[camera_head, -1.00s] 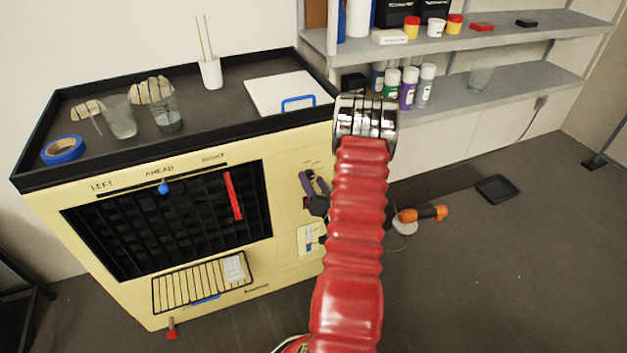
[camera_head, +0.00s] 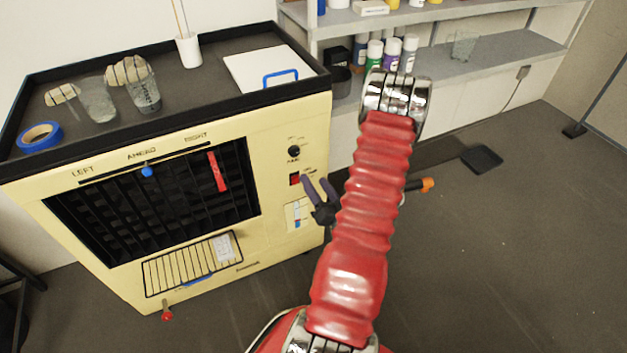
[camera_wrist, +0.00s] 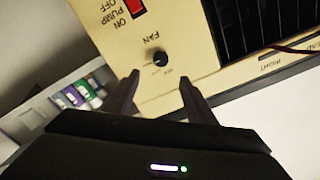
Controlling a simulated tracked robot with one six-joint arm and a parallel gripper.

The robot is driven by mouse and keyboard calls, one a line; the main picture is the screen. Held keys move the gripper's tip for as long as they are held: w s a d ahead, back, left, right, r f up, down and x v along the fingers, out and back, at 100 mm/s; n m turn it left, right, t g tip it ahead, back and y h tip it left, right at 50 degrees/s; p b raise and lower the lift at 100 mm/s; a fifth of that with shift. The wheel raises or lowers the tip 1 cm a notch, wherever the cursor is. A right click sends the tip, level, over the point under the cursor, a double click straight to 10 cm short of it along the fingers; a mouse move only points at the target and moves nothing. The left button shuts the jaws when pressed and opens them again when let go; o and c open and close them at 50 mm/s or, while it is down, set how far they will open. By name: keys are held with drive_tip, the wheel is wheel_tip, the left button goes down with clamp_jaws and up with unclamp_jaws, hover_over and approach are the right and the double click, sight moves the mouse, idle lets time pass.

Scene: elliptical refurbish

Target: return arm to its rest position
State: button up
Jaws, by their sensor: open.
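My arm, sleeved in red, rises through the middle of the head view. My gripper (camera_head: 318,192) shows beside it, in front of the right side of the cream machine (camera_head: 268,135). Its two dark fingers are apart with nothing between them. In the wrist view my gripper (camera_wrist: 158,90) is also open and empty, with the black fan knob (camera_wrist: 160,59) and red pump switch (camera_wrist: 136,8) of the machine beyond the fingertips. The picture does not settle whether the fingers touch the panel.
The machine's black top holds a blue tape roll (camera_head: 40,136), two clear cups, a white pot (camera_head: 188,51) and a white board (camera_head: 255,68). Shelves (camera_head: 450,62) with bottles stand behind. An orange-handled tool (camera_head: 427,185) lies partly hidden behind my arm. Floor at right is mostly clear.

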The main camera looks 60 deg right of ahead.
drive_tip(key=shift+f, duration=0.1)
idle(0.6)
drive_tip(key=s+a+f+n+g+y, duration=0.1)
drive_tip(key=s+f+g+y, duration=0.2)
drive_tip(key=f, duration=0.4)
drive_tip(key=s+a+f+n+g+y, duration=0.1)
drive_tip(key=s+f+g, duration=0.2)
drive_tip(key=f+g, duration=0.4)
drive_tip(key=w+a+r+n+y, duration=0.2)
drive_tip(key=a+r+n, duration=0.3)
drive_tip(key=a+r, duration=1.5)
drive_tip(key=w+a+r+n+y, duration=0.2)
drive_tip(key=a+r+n, duration=0.4)
drive_tip(key=a+r, duration=1.3)
drive_tip(key=shift+w+a+r+y, duration=0.2)
drive_tip(key=shift+a+r+y, duration=0.2)
drive_tip(key=shift+r+y, duration=0.25)
